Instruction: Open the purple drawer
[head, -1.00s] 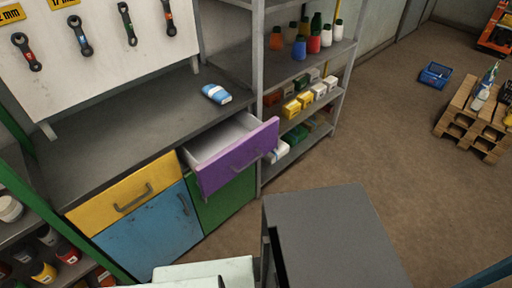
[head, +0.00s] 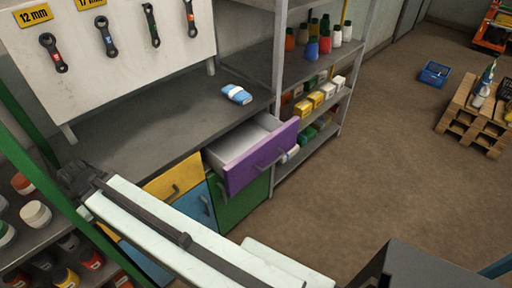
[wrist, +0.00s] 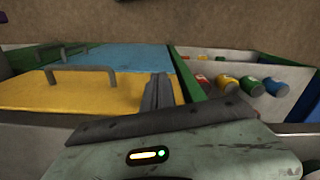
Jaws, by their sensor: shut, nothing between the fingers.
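The purple drawer (head: 262,158) stands pulled out from the workbench in the head view. Its white inside (head: 245,138) shows and looks empty where visible. A grey handle is on its front. My gripper (head: 75,178) is at the far end of my pale arm, well to the left of the purple drawer and apart from it. In the wrist view my gripper (wrist: 158,93) shows its fingers together with nothing between them.
A yellow drawer (head: 172,177) and a blue door (head: 199,207) are left of the purple drawer, partly behind my arm. A green panel (head: 240,201) is below it. A blue-and-white packet (head: 237,94) lies on the worktop (head: 140,118). Open floor (head: 350,190) lies to the right.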

